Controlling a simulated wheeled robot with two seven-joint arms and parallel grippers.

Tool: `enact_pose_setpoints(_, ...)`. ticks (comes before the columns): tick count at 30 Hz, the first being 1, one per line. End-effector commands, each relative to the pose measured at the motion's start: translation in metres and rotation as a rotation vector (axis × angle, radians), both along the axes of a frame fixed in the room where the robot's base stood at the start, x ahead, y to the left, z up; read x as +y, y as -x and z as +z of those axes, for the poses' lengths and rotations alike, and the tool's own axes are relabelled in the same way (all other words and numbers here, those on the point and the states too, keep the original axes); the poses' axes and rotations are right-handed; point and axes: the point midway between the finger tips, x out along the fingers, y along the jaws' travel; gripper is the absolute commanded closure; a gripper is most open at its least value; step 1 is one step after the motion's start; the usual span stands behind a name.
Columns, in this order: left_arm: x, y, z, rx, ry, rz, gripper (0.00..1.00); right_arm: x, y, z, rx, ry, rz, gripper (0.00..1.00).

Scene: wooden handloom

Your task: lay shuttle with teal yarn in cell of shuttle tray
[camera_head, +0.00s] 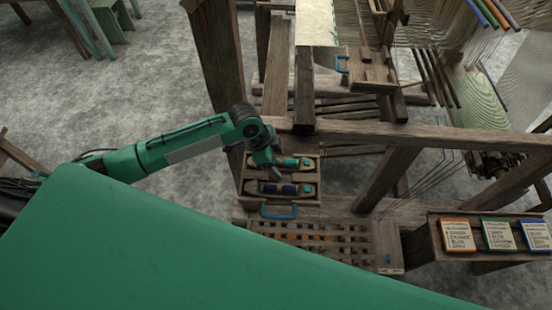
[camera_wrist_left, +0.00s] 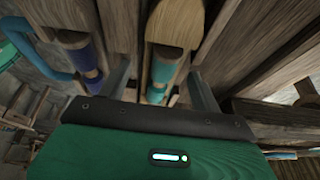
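The wooden shuttle tray (camera_head: 249,187) stands left of the loom's middle. The shuttle with teal yarn (camera_head: 293,162) lies in its upper cell in the head view. A shuttle with dark blue yarn (camera_head: 283,189) lies in the lower cell. My left gripper (camera_head: 271,166) is over the left part of the teal shuttle and hides some of it. In the left wrist view, my left fingers (camera_wrist_left: 163,92) are spread on both sides of the teal shuttle (camera_wrist_left: 163,72), with gaps visible. The blue-yarn shuttle (camera_wrist_left: 82,55) lies to the left there. My right gripper is not in view.
A slotted wooden box (camera_head: 315,233) and a blue handle (camera_head: 278,211) are below the tray. Loom posts and a long beam (camera_head: 420,135) stand close behind and to the right. A bench with label cards (camera_head: 498,235) is at right. Open floor (camera_head: 130,75) lies at left.

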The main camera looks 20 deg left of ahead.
Motion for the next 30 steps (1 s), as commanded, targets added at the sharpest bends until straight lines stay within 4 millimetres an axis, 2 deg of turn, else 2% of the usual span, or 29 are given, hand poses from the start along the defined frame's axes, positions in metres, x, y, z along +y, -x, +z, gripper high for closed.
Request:
enact_pose_setpoints(7,0.000,0.000,0.000,0.000,0.000,0.000,0.35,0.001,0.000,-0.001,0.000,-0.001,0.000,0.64)
enact_pose_setpoints(11,0.005,0.001,0.009,-0.002,0.000,0.001,0.35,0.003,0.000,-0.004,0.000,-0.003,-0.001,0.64)
enact_pose_setpoints(14,0.011,0.002,0.024,-0.004,-0.001,0.000,0.35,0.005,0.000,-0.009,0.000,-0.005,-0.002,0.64)
enact_pose_setpoints(24,0.039,0.010,0.095,-0.004,-0.002,0.000,0.35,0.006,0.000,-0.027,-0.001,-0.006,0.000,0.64)
enact_pose_setpoints(30,0.048,0.014,0.120,-0.002,0.000,0.001,0.35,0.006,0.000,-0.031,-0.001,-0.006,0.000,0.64)
